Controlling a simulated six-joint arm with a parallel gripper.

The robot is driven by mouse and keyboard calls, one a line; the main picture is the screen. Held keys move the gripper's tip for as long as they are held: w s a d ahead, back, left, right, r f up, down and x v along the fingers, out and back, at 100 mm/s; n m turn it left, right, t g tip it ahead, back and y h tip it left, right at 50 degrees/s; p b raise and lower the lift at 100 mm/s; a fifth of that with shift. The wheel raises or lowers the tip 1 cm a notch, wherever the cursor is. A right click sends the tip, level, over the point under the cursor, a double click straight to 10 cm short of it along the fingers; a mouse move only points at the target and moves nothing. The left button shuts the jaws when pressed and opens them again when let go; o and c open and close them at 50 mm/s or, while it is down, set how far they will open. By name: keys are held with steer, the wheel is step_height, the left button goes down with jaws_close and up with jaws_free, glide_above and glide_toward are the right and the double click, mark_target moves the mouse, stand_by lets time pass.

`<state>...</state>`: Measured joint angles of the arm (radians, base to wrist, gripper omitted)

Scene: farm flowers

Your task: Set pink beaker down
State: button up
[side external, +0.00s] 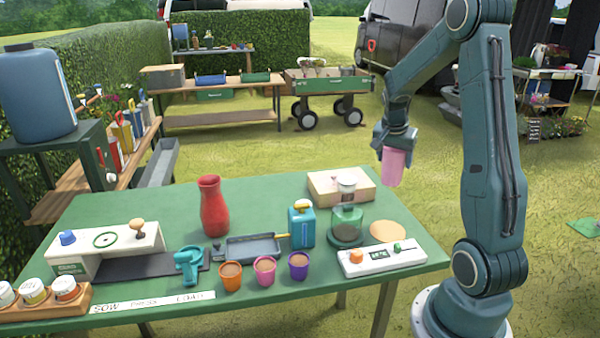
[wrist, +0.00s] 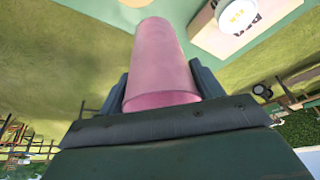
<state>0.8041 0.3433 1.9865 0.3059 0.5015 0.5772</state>
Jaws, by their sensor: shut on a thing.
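The pink beaker (side external: 397,167) is held in my gripper (side external: 396,145), up in the air past the right back edge of the green table (side external: 140,204). In the side view it hangs below the gripper, slightly tilted. In the wrist view the pink beaker (wrist: 162,60) lies between the two dark fingers of my gripper (wrist: 165,88), which are shut on its sides. Its inside cannot be seen. A round tan disc (side external: 387,231) lies bare on the table's right side, below and in front of the beaker.
A red vase (side external: 213,210), blue can (side external: 301,228) and several small pots (side external: 265,272) stand further left. Grass lies beyond the table.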

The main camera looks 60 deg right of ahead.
step_height(320, 180, down, 11)
stand_by(0.3)
steer(key=shift+f, duration=0.1)
steer(key=shift+f, duration=1.9)
steer(key=shift+f, duration=0.15)
steer(key=o, duration=1)
steer(key=shift+c, duration=0.2)
steer(key=shift+r, duration=0.2)
steer(key=v, duration=1.2)
